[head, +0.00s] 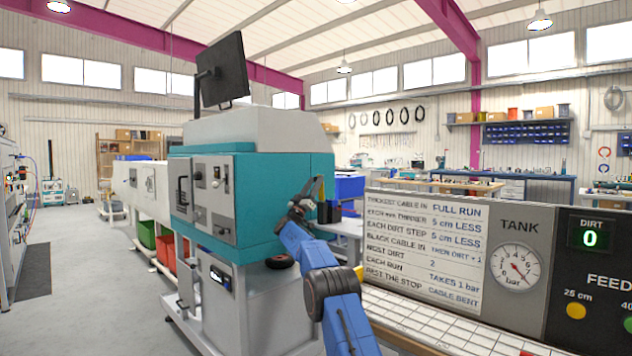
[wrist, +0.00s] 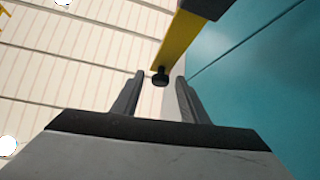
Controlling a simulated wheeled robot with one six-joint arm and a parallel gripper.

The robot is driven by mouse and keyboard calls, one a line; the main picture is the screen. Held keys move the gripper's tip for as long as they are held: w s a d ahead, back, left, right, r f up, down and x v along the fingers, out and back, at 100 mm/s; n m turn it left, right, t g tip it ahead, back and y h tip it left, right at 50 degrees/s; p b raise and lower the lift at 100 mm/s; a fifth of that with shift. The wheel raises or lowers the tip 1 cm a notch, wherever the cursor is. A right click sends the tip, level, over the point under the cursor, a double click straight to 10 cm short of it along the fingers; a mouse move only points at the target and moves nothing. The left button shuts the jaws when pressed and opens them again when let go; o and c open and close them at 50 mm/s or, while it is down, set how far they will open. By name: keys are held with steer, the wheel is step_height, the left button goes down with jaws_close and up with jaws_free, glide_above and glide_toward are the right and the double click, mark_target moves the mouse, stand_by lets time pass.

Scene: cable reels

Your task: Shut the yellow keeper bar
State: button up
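The yellow keeper bar (wrist: 180,42) slants down from the top of the wrist view, with a dark block at its upper end and a black knob (wrist: 160,76) at its lower end. In the head view a small part of the bar (head: 319,189) shows at the right corner of the teal machine. My gripper (wrist: 160,80) is open, its two fingers apart. The knob appears between the fingertips or just beyond them; I cannot tell whether they touch it. In the head view my gripper (head: 308,193) is small and partly covers the bar.
The teal and white machine (head: 250,185) stands close to the left of my gripper, and its teal face (wrist: 255,75) fills the right of the wrist view. A panel with a rule sign (head: 420,240) and a tank gauge (head: 515,268) stands at right. Floor at left is clear.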

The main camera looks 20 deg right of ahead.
steer(key=shift+x, duration=0.95)
steer(key=shift+c, duration=0.6)
jaws_close()
